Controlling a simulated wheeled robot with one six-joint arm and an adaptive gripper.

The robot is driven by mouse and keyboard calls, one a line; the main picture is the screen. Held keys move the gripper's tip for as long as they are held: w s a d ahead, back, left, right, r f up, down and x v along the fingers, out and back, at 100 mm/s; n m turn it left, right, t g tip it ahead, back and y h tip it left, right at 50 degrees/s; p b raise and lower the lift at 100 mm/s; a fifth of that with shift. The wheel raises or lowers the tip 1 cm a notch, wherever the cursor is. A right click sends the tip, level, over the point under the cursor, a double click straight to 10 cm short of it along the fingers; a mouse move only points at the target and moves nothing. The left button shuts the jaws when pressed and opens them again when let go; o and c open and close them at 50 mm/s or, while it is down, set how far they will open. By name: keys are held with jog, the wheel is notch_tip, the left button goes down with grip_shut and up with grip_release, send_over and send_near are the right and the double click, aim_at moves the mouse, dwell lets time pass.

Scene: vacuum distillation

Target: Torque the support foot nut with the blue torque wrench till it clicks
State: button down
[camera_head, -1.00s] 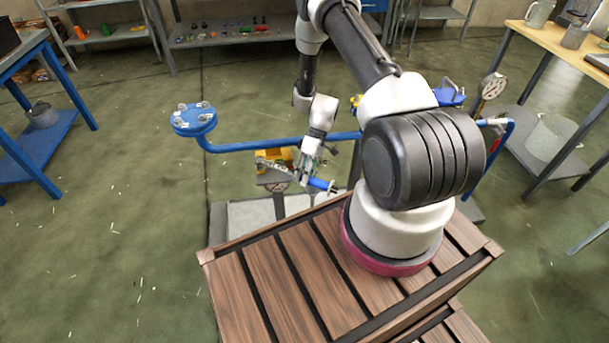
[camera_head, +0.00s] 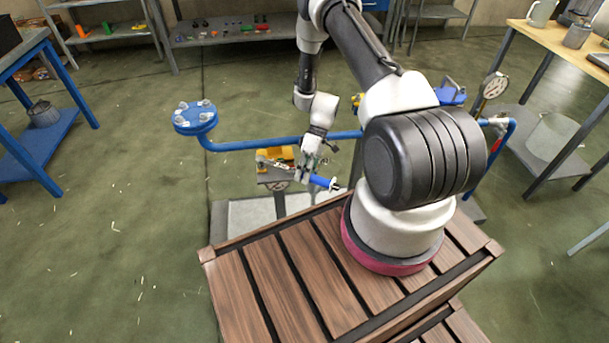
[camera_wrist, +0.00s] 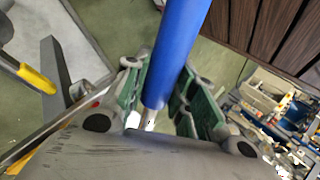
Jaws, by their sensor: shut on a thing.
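The blue torque wrench (camera_head: 320,181) is in my gripper (camera_head: 304,172) in the head view, its handle pointing right and slightly down, beyond the wooden crate top. In the wrist view the blue handle (camera_wrist: 178,50) runs up between the green finger pads of my gripper (camera_wrist: 160,92), which is shut on it. A short silver part of the wrench shows below the handle. The wrench head is not clearly visible. A grey stand with a yellow part on top (camera_head: 276,154) is just left of my gripper in the head view. The support foot nut cannot be made out.
A blue pipe (camera_head: 260,145) with a round bolted flange (camera_head: 194,117) runs behind my gripper. The slatted wooden crate (camera_head: 270,270) is in front. In the wrist view, a grey bar (camera_wrist: 55,80) and a yellow-ended part (camera_wrist: 36,78) are at left. Open floor lies at left.

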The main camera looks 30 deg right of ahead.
jog(key=shift+r, duration=0.1)
jog(key=shift+r, duration=4.2)
jog(key=shift+w, duration=0.1)
